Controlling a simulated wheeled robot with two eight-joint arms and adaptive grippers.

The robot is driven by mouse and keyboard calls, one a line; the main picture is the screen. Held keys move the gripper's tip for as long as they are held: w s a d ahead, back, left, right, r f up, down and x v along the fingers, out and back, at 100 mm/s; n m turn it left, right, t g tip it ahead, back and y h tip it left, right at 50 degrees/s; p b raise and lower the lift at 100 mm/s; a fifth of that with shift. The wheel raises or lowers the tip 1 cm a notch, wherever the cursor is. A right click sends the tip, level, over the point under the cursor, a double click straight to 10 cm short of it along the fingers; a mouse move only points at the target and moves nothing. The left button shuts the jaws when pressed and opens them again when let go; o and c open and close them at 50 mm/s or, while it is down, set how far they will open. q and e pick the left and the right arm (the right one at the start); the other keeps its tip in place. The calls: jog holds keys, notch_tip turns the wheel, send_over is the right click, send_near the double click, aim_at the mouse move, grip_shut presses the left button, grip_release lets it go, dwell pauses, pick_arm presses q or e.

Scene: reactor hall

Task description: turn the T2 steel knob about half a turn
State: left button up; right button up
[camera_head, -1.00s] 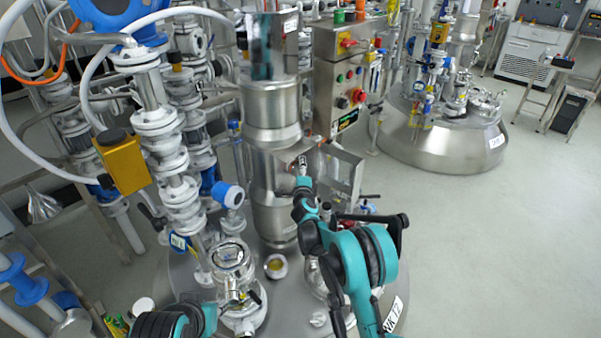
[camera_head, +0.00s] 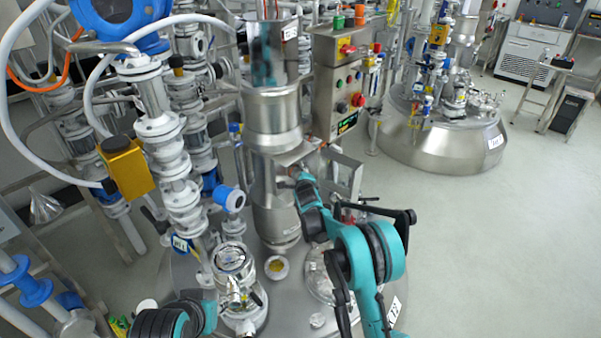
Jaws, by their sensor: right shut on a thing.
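My right arm reaches up from the bottom right to the steel column in the middle. Its gripper (camera_head: 299,170) is at the column's right side, just below a flat steel plate, and is small and mostly hidden by my own wrist. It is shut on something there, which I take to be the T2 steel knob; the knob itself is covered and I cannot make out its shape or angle. My left arm shows only as links at the bottom left, and its gripper is not visible.
The steel column (camera_head: 272,122) stands on a domed vessel lid. White flanged pipes (camera_head: 160,128) and a yellow box (camera_head: 125,167) crowd the left. A second vessel (camera_head: 440,140) and open floor lie right.

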dwell(0.3)
jog(key=o, duration=1.1)
jog(key=shift+c, duration=0.2)
jog(key=v, duration=1.2)
jog(key=shift+r, duration=0.15)
